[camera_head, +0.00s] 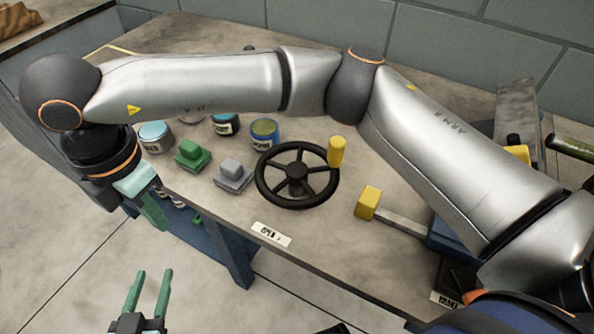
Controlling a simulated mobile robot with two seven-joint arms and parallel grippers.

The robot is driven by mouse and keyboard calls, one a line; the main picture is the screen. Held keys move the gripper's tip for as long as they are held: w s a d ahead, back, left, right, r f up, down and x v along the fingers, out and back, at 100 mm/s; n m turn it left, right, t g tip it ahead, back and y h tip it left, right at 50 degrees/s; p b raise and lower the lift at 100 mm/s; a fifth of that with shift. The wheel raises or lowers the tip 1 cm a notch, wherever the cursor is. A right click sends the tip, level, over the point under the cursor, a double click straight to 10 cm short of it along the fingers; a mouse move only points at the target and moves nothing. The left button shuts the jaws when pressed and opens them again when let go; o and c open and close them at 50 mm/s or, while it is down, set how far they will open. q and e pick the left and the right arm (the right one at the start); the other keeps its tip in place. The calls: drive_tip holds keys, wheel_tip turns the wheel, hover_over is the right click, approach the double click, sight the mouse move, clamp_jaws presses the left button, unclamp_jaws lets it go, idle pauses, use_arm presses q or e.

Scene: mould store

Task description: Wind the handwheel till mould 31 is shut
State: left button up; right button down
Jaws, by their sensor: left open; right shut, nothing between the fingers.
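A black spoked handwheel (297,172) lies flat at the middle of the workbench, with an upright yellow knob (337,151) on its right rim. A white label plate (271,234) is on the bench edge in front of it; I cannot read its number. No mould can be made out as number 31, and my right arm hides part of the bench. My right gripper (162,226) reaches across to the left, shut and empty, by the bench's left edge, apart from the wheel. My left gripper (150,272) is open and empty over the floor at lower left.
Several paint tins (264,134), a green block (192,155) and a grey block (233,175) stand left of the wheel. A yellow-ended lever (368,203) leads to a blue unit at right.

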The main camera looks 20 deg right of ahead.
drive_tip(key=s+a, duration=0.4)
drive_tip(key=s, duration=0.1)
drive_tip(key=shift+b, duration=0.4)
idle(0.5)
drive_tip(key=c, duration=1.5)
unclamp_jaws()
drive_tip(key=shift+c, duration=0.2)
drive_tip(key=o, duration=1.1)
drive_tip(key=shift+o, duration=0.2)
wheel_tip(320, 180, up, 9)
drive_tip(key=p, duration=0.5)
